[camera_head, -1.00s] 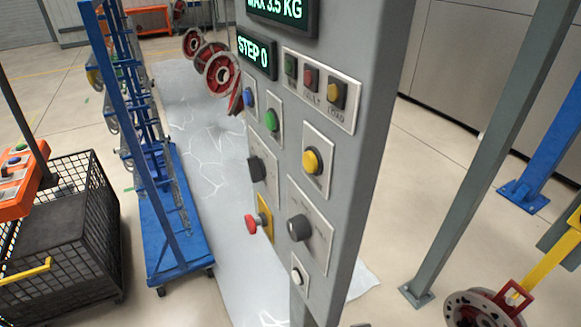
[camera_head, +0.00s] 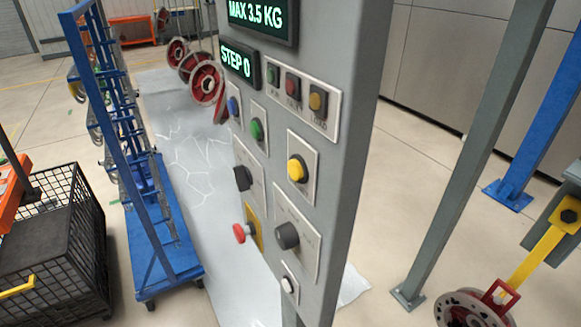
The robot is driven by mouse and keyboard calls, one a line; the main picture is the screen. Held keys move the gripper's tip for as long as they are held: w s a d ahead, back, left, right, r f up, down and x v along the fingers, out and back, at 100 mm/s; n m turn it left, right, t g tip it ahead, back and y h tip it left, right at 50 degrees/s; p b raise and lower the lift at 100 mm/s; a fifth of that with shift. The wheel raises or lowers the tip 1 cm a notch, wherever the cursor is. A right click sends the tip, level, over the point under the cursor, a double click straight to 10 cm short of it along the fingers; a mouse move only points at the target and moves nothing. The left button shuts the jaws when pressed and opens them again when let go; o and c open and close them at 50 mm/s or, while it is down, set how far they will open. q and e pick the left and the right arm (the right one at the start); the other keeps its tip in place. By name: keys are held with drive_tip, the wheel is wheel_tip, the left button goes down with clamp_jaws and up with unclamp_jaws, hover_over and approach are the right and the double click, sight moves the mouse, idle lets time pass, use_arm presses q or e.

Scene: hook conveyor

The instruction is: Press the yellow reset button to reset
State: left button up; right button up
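The yellow reset button (camera_head: 297,170) is a round yellow push button on a pale plate, on the front of a grey control panel (camera_head: 345,130). It sits below a plate with several small square buttons and above a dark rotary knob (camera_head: 287,236). A green button (camera_head: 257,129) and a blue button (camera_head: 233,105) are to its upper left. A red mushroom button (camera_head: 241,233) on a yellow plate is lower left. The green display (camera_head: 238,62) reads STEP 0. Neither of my grippers shows in the head view, and nothing touches the yellow button.
A blue wheeled rack (camera_head: 165,265) and a black wire crate (camera_head: 60,250) stand at the left. A grey post (camera_head: 470,170) and a red and grey wheel (camera_head: 470,308) on a yellow hook are at the right.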

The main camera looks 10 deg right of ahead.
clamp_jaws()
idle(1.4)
